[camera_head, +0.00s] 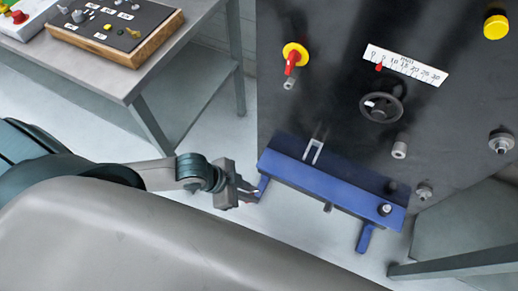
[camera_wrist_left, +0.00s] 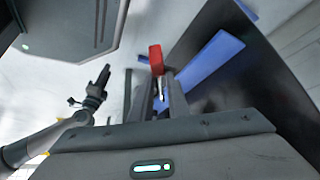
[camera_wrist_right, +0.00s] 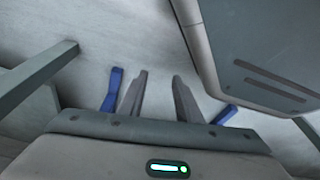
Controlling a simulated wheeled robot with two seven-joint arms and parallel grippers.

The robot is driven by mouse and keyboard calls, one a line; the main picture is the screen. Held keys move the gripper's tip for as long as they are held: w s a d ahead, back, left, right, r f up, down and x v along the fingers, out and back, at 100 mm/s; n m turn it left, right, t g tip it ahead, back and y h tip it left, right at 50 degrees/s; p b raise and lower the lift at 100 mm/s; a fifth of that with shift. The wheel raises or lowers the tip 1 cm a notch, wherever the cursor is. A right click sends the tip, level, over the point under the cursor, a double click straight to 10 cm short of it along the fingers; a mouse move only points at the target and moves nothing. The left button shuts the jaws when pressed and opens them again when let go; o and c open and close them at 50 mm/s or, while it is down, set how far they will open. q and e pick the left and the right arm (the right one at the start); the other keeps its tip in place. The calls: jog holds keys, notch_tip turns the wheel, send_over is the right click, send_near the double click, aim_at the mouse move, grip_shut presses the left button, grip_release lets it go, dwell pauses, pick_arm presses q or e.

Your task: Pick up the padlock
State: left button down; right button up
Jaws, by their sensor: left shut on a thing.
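The padlock (camera_wrist_left: 155,58) has a red body and a metal shackle. My left gripper (camera_head: 250,191) is shut on its shackle in the left wrist view (camera_wrist_left: 157,85), with the red body beyond the fingertips. In the head view the padlock is small and mostly hidden at the gripper, which is beside the left end of the blue shelf (camera_head: 335,191). My right gripper (camera_wrist_right: 158,85) is open and empty in the right wrist view, its two fingers apart above the floor. It does not show in the head view.
A black panel (camera_head: 330,90) carries a red handle on a yellow disc (camera_head: 295,53), a dark handwheel (camera_head: 381,107), a scale (camera_head: 406,65) and a yellow button (camera_head: 496,27). A grey table (camera_head: 120,85) at upper left bears a wood-edged board (camera_head: 115,62). Floor between is clear.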

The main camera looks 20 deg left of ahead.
pick_arm(q)
jog(key=shift+s, duration=1.1)
pick_arm(e)
jog(key=shift+s+r, duration=0.15)
jog(key=shift+r, duration=0.05)
jog(key=shift+w, duration=0.5)
pick_arm(q)
jog(key=shift+w, duration=0.15)
pick_arm(e)
jog(key=shift+w, duration=0.1)
